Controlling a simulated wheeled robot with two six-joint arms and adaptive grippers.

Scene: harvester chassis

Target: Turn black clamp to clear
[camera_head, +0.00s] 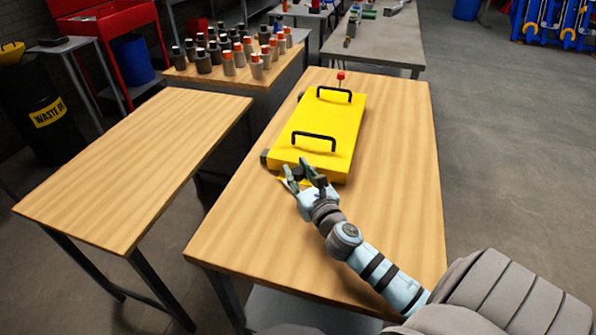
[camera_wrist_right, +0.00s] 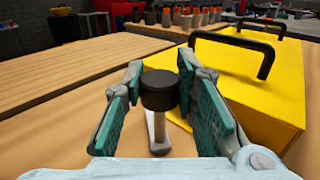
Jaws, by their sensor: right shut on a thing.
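The yellow harvester chassis (camera_head: 335,125) lies on the wooden table, with two black arched handles on top. My right gripper (camera_head: 298,172) is at its near left corner in the head view. In the right wrist view, the black clamp (camera_wrist_right: 159,91) is a round black knob on a pale upright stem, beside the chassis (camera_wrist_right: 250,85). The two teal-padded fingers of my right gripper (camera_wrist_right: 160,72) are on either side of the knob, shut on it. My left gripper is not in view.
A second, empty wooden table (camera_head: 140,160) stands to the left across a gap. Behind are several dark and orange-capped bottles (camera_head: 228,62) on another table. A red-topped post (camera_head: 340,76) stands at the chassis's far end.

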